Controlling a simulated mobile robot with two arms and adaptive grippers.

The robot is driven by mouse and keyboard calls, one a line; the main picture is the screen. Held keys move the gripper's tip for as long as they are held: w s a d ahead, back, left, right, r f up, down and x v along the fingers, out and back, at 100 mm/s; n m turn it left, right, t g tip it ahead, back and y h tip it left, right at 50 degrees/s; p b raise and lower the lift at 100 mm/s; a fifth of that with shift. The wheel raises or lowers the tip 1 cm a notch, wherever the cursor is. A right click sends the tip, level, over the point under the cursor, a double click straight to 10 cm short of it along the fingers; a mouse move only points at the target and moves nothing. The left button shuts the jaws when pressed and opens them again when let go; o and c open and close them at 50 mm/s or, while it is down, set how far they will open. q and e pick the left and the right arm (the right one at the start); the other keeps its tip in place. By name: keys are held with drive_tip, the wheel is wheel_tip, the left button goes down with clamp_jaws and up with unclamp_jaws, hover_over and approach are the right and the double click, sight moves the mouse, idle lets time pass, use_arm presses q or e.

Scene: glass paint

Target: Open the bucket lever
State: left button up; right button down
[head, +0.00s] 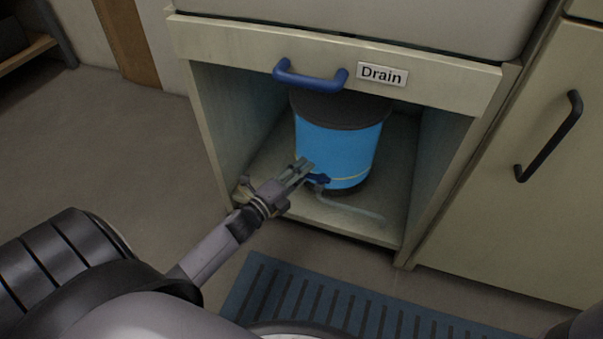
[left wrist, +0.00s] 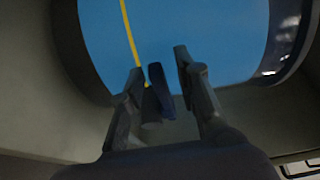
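The blue bucket (head: 338,145) with a dark upper rim stands upright inside the open cabinet; its blue wall fills much of the left wrist view (left wrist: 190,35). A small dark blue lever (head: 319,180) sits low on the bucket's front. My left gripper (head: 307,167) is at the bucket's lower front, beside the lever. In the left wrist view its fingers (left wrist: 160,70) are apart, with the lever (left wrist: 161,90) between them, nearer the left finger. A gap shows between the lever and the right finger. My right gripper is not in view.
The cabinet's top panel carries a blue handle (head: 310,76) and a "Drain" label (head: 381,75) above the opening. A clear tube (head: 350,212) lies on the cabinet floor. A blue ribbed mat (head: 320,300) lies in front. A cupboard door with a black handle (head: 551,137) is at right.

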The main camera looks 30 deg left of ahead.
use_arm(q)
clamp_jaws()
idle(0.7)
